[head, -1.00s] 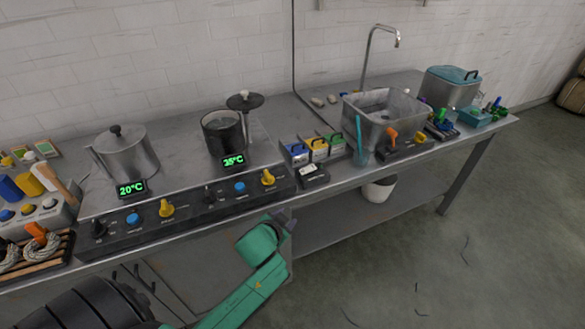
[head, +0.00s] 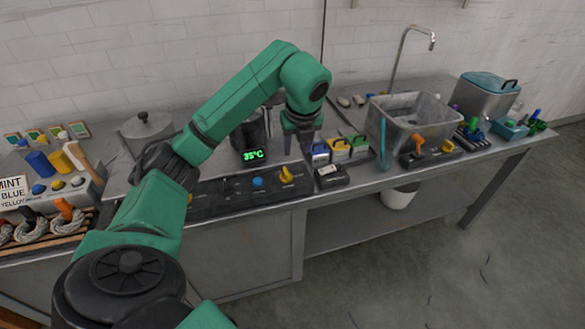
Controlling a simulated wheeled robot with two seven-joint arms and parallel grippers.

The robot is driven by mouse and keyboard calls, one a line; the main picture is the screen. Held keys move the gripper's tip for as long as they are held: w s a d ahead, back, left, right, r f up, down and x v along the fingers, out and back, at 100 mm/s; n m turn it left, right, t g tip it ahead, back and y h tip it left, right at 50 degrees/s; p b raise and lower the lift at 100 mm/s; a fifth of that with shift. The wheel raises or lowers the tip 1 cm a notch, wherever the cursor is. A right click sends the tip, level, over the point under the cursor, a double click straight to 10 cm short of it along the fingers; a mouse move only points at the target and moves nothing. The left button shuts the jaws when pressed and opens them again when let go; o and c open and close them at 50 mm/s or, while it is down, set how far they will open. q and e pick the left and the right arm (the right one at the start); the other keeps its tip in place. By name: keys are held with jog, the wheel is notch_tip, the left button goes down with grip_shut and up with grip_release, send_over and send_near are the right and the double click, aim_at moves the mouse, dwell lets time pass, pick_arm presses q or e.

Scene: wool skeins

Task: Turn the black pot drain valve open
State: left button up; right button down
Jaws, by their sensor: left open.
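The black pot (head: 251,133) stands on the counter with a green 35°C display (head: 253,155) in front, partly hidden by my left arm. On the dark control panel (head: 240,201) below it are a blue button (head: 257,183) and a yellow valve handle (head: 287,174). Which control is the drain valve is not labelled legibly. My left gripper (head: 301,149) points down, open and empty, above the counter just right of the black pot. It is above and behind the yellow handle in the picture, apart from it. My right gripper is not in view.
Small blue, yellow and green containers (head: 338,149) stand close to the right of my gripper, with a small device (head: 331,176) in front. A steel pot (head: 147,130) is left, partly behind my arm.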

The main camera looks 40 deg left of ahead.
aim_at(286, 171)
pick_arm(q)
jog(key=shift+n+y, duration=0.3)
jog(key=shift+y, duration=0.1)
jog(key=x, duration=0.4)
jog(key=a+p+x, duration=0.1)
jog(key=x, duration=0.4)
jog(key=s+p+x, duration=0.1)
jog(key=x, duration=0.4)
jog(key=shift+w+a, duration=0.1)
jog(key=shift+a, duration=0.1)
grip_shut()
